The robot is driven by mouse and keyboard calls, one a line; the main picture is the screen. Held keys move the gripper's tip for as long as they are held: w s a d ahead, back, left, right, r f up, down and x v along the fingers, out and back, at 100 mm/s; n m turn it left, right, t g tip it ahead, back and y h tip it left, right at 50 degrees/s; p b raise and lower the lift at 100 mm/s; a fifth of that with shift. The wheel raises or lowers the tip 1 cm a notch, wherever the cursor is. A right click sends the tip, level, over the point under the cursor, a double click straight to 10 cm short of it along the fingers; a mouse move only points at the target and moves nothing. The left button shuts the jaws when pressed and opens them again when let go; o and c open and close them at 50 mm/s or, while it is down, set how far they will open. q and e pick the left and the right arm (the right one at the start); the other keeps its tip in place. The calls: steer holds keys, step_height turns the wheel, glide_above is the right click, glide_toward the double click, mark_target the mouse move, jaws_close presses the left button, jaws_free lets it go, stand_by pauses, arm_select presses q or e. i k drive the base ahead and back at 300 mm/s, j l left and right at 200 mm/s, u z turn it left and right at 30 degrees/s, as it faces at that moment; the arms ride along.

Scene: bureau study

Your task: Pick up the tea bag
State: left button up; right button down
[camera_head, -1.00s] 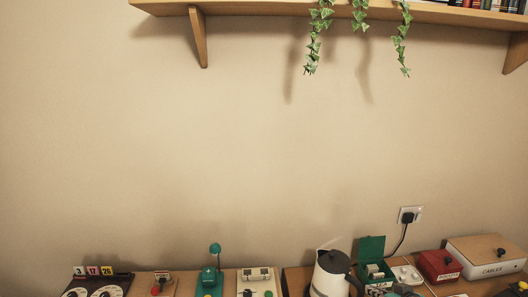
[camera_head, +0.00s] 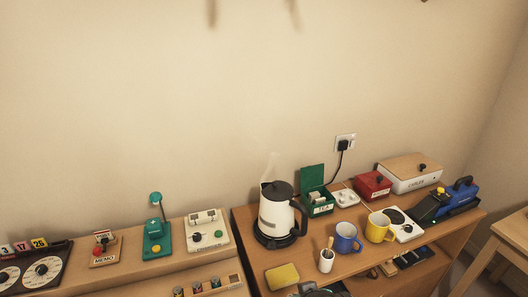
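The open green box labelled TEA (camera_head: 319,209) stands on the wooden cabinet to the right of the kettle, its lid raised at the back. Pale items show inside it, but they are too small for me to make out a single tea bag. A blue mug (camera_head: 346,239), a yellow mug (camera_head: 378,229) and a small white cup with sticks in it (camera_head: 326,261) stand in front.
A white kettle with black lid and handle (camera_head: 276,218) stands left of the tea box, with faint steam above it. A red box (camera_head: 373,185), a CABLES box (camera_head: 410,174) and a blue-black device (camera_head: 459,195) stand to the right. A yellow sponge (camera_head: 282,276) lies in front.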

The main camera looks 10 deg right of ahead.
mark_target(319, 200)
steer(key=l+z, duration=0.25)
steer(key=l, duration=2.7)
steer(key=i+l+z, duration=0.15)
steer(key=i+l, duration=0.55)
steer(key=i, duration=0.15)
